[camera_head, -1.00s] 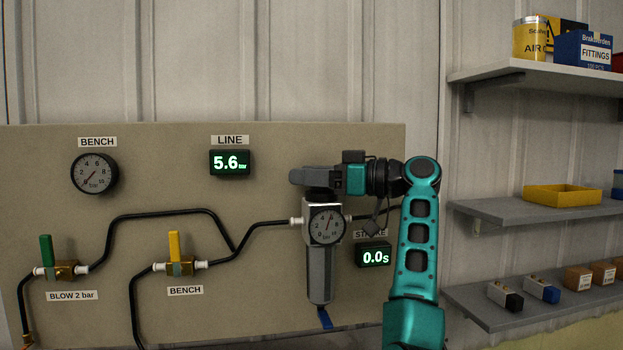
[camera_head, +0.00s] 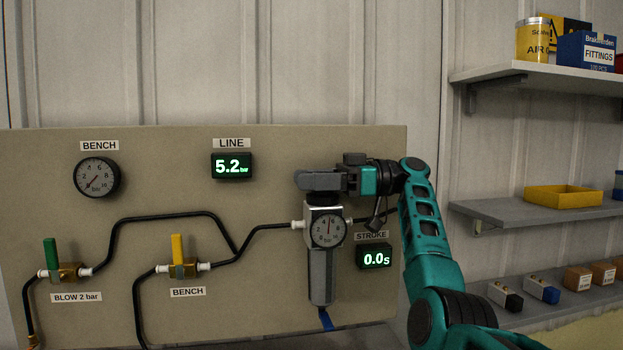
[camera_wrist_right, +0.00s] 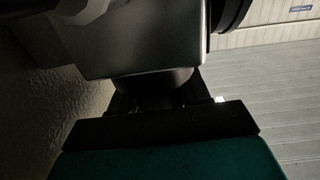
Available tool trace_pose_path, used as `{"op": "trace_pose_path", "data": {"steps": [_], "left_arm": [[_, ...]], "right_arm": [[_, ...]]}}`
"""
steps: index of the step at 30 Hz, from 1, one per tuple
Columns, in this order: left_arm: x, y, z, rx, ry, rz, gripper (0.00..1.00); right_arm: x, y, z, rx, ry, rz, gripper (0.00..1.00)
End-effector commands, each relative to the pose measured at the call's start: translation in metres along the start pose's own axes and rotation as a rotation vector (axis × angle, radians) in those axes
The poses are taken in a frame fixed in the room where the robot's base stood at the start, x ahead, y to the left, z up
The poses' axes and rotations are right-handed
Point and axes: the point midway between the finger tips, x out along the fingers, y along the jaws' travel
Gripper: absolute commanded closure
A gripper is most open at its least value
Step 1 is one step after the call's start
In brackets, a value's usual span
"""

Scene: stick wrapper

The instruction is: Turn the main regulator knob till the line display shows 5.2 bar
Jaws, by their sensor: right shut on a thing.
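The line display (camera_head: 231,166) on the panel reads 5.2 bar in green digits. The main regulator (camera_head: 322,262) hangs upright below my right gripper, with a round dial (camera_head: 327,229) on its front. My right gripper (camera_head: 318,181) is shut on the regulator knob at the top of the body, and its fingers hide most of the knob in the head view. In the right wrist view the knob (camera_wrist_right: 152,82) shows dark between the fingers, against the grey regulator body (camera_wrist_right: 135,35). My left gripper is not in view.
A bench gauge (camera_head: 97,177), a green-handled valve (camera_head: 62,270) and a yellow-handled valve (camera_head: 183,267) are on the panel left of the regulator. The stroke display (camera_head: 374,257) reads 0.0 s close beside my right arm. Shelves with a yellow tray (camera_head: 563,197) stand at the right.

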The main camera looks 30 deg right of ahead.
Motion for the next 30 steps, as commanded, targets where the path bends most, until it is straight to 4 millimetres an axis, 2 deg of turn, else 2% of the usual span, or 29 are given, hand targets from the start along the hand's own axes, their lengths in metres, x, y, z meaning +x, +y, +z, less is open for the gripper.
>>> {"op": "trace_pose_path", "data": {"steps": [9, 10, 12, 19, 23, 26, 30], "left_arm": [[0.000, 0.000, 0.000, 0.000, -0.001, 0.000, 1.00], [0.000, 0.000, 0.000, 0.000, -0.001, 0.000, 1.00], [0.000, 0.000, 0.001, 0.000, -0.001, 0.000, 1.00], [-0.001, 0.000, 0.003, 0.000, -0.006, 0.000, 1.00], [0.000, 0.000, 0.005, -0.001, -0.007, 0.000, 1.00], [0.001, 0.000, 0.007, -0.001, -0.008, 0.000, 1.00], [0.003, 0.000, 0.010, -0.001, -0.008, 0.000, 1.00]], "right_arm": [[0.000, 0.000, 0.000, -0.002, -0.002, -0.001, 0.84], [0.000, 0.000, 0.000, -0.002, -0.002, 0.000, 0.53], [0.000, 0.000, 0.000, -0.002, -0.002, 0.000, 0.48], [-0.001, 0.000, 0.000, -0.002, -0.001, 0.000, 0.48], [-0.010, 0.000, 0.000, -0.002, -0.001, 0.002, 0.48], [-0.027, 0.000, 0.000, -0.002, 0.000, 0.004, 0.48], [-0.060, 0.000, 0.000, -0.001, 0.000, 0.005, 0.48]]}}
